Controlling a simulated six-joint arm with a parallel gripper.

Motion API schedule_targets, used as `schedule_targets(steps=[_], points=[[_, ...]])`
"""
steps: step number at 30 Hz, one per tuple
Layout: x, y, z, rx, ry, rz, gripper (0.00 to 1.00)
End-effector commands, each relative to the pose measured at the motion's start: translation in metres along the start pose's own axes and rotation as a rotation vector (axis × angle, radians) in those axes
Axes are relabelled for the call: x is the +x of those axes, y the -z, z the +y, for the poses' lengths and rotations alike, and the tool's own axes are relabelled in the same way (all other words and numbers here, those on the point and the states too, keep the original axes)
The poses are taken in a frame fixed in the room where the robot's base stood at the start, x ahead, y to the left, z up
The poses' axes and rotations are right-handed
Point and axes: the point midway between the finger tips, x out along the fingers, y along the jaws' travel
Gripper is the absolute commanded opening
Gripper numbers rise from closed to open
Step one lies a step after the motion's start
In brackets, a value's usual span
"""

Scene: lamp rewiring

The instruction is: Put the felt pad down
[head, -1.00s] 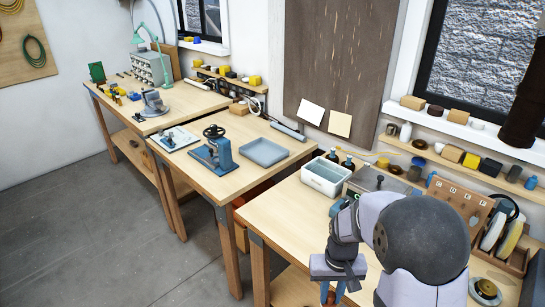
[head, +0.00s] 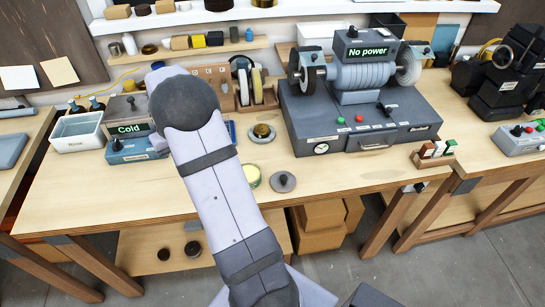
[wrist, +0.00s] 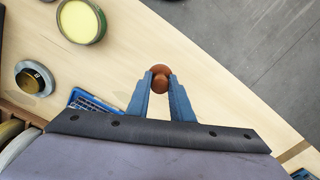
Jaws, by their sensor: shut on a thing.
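In the wrist view my gripper (wrist: 160,88) has its two blue fingers closed on a small round reddish-brown piece (wrist: 160,71), which I take to be the felt pad. It sits at the fingertips, over the pale wooden bench (wrist: 205,75). A second, rounded brown shape overlaps it, and I cannot tell whether both are one piece. I cannot tell how high it is above the bench. In the head view my arm hides the fingers and the pad.
A tin with yellow contents (wrist: 82,20) and a round grey base with a brass top (wrist: 34,78) stand on the bench. A knobbed grey disc (head: 283,182) lies near the front edge. A grinder (head: 360,95) reading "No power" stands right. Bare bench lies left (head: 85,185).

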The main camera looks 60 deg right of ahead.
Motion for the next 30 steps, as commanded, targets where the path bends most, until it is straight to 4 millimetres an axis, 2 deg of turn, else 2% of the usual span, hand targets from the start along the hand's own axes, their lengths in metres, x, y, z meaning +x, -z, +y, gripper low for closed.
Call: schedule_targets(steps=[1, 6, 12, 15, 18, 22, 26, 30], points=[[0.001, 0.007, 0.027, 0.045, 0.0, 0.002, 0.04], [-0.006, 0.018, 0.11, 0.166, 0.0, 0.002, 0.04], [-0.014, 0.007, 0.202, 0.299, 0.001, 0.0, 0.04], [-0.018, -0.003, 0.239, 0.352, 0.001, 0.0, 0.04], [-0.021, -0.015, 0.268, 0.395, 0.001, -0.001, 0.04], [-0.024, -0.026, 0.293, 0.432, 0.001, 0.0, 0.04], [-0.026, -0.033, 0.305, 0.45, 0.002, -0.001, 0.04], [-0.027, -0.035, 0.309, 0.456, 0.001, 0.0, 0.04]])
